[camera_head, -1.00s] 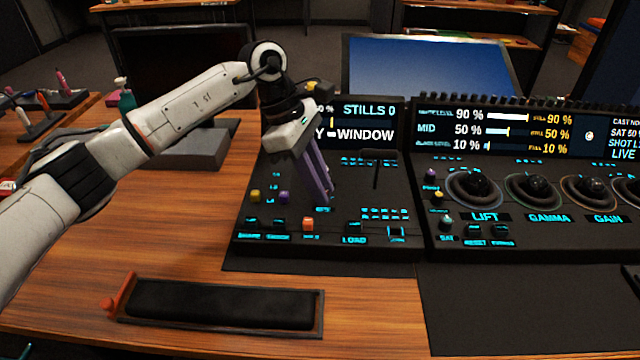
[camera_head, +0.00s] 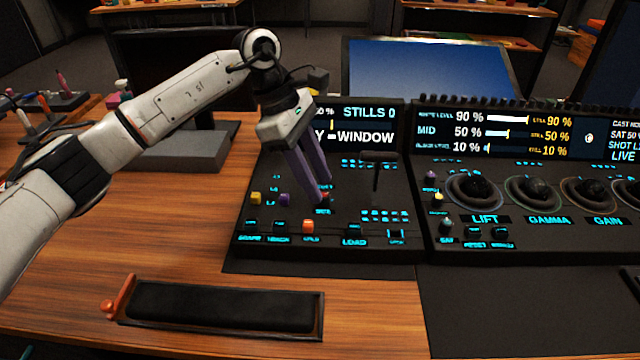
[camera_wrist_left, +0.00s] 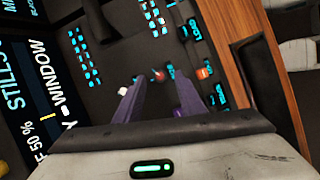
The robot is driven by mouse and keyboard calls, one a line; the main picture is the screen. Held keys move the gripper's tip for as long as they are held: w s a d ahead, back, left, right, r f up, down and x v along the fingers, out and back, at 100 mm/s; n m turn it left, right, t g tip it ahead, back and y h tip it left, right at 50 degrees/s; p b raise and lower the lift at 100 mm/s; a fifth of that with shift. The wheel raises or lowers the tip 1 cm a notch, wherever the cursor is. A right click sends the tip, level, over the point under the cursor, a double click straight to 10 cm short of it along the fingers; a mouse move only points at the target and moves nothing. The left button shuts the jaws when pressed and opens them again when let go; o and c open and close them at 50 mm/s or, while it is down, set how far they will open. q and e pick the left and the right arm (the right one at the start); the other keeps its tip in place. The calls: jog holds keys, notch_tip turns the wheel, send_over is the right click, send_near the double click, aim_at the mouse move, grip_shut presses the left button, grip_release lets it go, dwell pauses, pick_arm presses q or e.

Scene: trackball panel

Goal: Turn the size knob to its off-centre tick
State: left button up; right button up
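A small red-topped knob (camera_wrist_left: 158,76), apparently the size knob, stands on the left console panel beside a cyan label. Its label is too blurred to read surely, and so is its tick. My left gripper (camera_head: 319,199) reaches down over this panel in the head view, its purple fingers hiding most of the knob. In the left wrist view the fingers (camera_wrist_left: 158,84) are apart, with the knob showing in the gap just beyond their tips. No contact with it is visible. My right gripper is not in view.
A black T-shaped lever (camera_head: 376,172) stands right of the fingers. Yellow (camera_head: 256,198), purple (camera_head: 284,198) and orange (camera_head: 308,226) controls lie left and in front. The trackball panel (camera_head: 530,240) is further right. A padded wrist rest (camera_head: 222,304) lies on the open wooden desk in front.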

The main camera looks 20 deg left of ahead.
pick_arm(q)
jog(key=v, duration=0.8)
jog(key=shift+p, duration=0.3)
